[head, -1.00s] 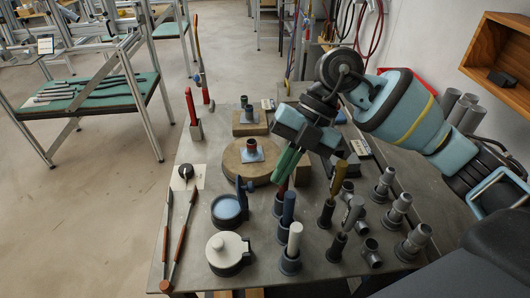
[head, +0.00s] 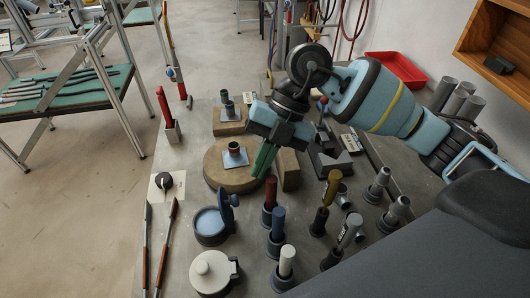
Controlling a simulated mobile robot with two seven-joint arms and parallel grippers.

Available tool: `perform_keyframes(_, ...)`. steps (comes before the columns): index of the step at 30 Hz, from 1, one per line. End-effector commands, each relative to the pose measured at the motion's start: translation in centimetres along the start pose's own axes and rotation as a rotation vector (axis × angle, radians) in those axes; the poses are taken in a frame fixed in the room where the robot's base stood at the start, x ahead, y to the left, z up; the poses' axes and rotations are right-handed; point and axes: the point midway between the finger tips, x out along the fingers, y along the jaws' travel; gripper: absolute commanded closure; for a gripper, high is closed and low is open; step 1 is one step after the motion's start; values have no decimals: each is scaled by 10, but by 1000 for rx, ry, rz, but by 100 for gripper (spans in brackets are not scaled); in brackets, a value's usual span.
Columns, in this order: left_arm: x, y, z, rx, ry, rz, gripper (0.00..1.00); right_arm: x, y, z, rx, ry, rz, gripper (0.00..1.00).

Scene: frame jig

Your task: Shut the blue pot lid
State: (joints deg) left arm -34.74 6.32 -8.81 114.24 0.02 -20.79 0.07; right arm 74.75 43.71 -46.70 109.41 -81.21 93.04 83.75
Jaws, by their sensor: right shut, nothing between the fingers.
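The blue pot (head: 211,235) stands on the grey table, left of the upright pegs. Its blue lid (head: 225,207) is open, standing up on edge at the pot's back right, and the lighter blue inside shows. My right gripper (head: 260,173) has green fingers that point down and a little left. It is shut and empty, above the table near the round wooden block, behind and to the right of the lid and apart from it. My left gripper is not in view.
A white pot (head: 212,272) with its lid down stands in front of the blue pot. A red peg (head: 271,190) and a blue peg (head: 278,222) stand to the right. The round wooden block (head: 215,172) is behind. Two long-handled tools (head: 166,245) lie left.

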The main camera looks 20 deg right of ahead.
Motion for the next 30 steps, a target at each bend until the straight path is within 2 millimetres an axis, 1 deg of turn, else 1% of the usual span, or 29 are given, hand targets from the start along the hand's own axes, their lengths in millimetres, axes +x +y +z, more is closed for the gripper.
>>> perform_keyframes(1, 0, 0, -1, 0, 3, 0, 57, 10, 0, -1, -1, 4, -2, 100)
perform_keyframes(6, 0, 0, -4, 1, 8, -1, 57, 36, 0, -1, -1, 2, -1, 100)
perform_keyframes(9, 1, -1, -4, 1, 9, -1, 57, 48, 0, 0, 0, 1, -1, 100)
perform_keyframes(12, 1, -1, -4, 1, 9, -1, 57, 56, 0, -1, 0, 1, 0, 100)
perform_keyframes(17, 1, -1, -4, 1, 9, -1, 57, 60, 0, 0, 0, 0, 1, 100)
perform_keyframes(30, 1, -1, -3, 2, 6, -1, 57, 59, 3, 2, 0, -1, 1, 100)
